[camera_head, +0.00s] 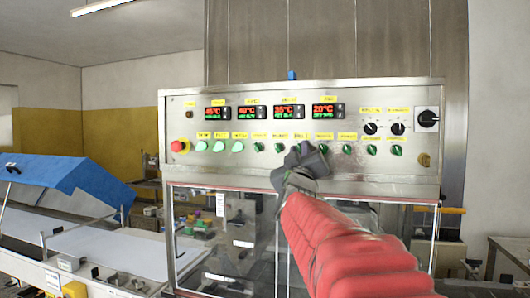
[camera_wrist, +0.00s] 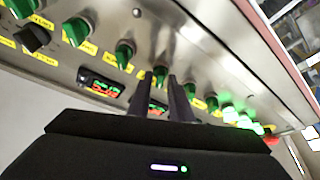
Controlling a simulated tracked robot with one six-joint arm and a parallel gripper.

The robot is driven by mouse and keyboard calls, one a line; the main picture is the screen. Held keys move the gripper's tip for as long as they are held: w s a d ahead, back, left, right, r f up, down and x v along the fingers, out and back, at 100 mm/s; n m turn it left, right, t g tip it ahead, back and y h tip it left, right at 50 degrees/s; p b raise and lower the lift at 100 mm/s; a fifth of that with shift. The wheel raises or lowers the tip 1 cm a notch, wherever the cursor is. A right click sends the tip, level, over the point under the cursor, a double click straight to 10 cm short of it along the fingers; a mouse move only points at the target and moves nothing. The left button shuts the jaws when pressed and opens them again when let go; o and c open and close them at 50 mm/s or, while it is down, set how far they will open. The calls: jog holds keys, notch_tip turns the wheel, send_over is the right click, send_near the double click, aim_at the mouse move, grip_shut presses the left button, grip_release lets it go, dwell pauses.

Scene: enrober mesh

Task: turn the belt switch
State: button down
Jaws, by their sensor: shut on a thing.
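A steel control panel (camera_head: 181,110) carries a row of small green rotary switches below yellow labels. My gripper (camera_head: 303,152) reaches the middle of this row and hides one switch in the head view. In the wrist view my gripper (camera_wrist: 161,98) has its two dark fingers close together, one on each side of a green switch (camera_wrist: 160,74), and is shut on it. This switch is the third one right of the lit green buttons (camera_head: 220,146). The labels are too small to read, so I cannot confirm its name. The fingers partly hide its angle.
Neighbouring green switches (camera_head: 322,149) sit close on both sides. A red stop button (camera_head: 179,146) is at the panel's left end, black knobs (camera_head: 371,128) at upper right. Red digital displays (camera_head: 286,111) are above. A blue-covered conveyor (camera_head: 70,180) stands at left.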

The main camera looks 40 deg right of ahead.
jog(key=m+g+h, duration=0.1)
jog(key=m, duration=0.2)
jog(key=m+g+h, duration=0.1)
jog(key=m, duration=0.2)
jog(key=m+g+h, duration=0.1)
jog(key=m, duration=0.1)
jog(key=shift+w+a+f+m, duration=0.15)
jog(key=shift+w+a+m, duration=0.1)
jog(key=shift+m, duration=0.15)
jog(key=m+g+h, duration=0.1)
jog(key=m+g, duration=0.1)
jog(key=m, duration=0.2)
jog(key=m+g, duration=0.1)
jog(key=m, duration=0.2)
jog(key=shift+m+g+h, duration=0.4)
jog(key=c, duration=1.8)
grip_release()
jog(key=shift+c, duration=0.2)
jog(key=v, duration=1.3)
jog(key=shift+a, duration=0.4)
